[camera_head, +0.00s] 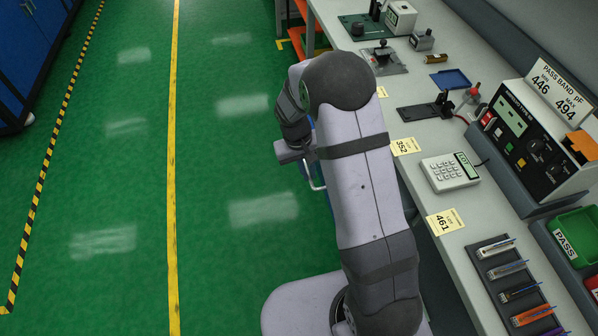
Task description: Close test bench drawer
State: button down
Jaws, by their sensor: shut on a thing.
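The test bench (440,205) runs along the right with a pale grey top. Beside my arm, at the bench's left edge, a pale bar handle (317,186) and a sliver of blue drawer front (326,172) show. My arm hides the rest of the drawer, so I cannot tell how far it stands out. My gripper (308,157) is at the handle and shut on it; the fingertips are small and partly hidden.
On the bench are a calculator-like meter (450,172), a test instrument (530,135), yellow lot cards (445,222), a probe rack (512,285) and a green PASS bin (577,236). Green floor (225,170) left of my arm is clear. Blue cabinets (30,50) stand far left.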

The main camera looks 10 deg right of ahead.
jog(key=d, duration=2)
jog(key=shift+w+d+r+p, duration=0.1)
jog(key=shift+d+p, duration=0.1)
jog(key=shift+p, duration=0.2)
jog(key=shift+d, duration=0.1)
jog(key=c, duration=1.8)
grip_release()
jog(key=shift+d, duration=0.1)
jog(key=shift+c, duration=0.2)
notch_tip(320, 180, up, 7)
jog(key=a+b, duration=0.1)
jog(key=shift+a+b, duration=0.3)
jog(key=shift+a, duration=0.05)
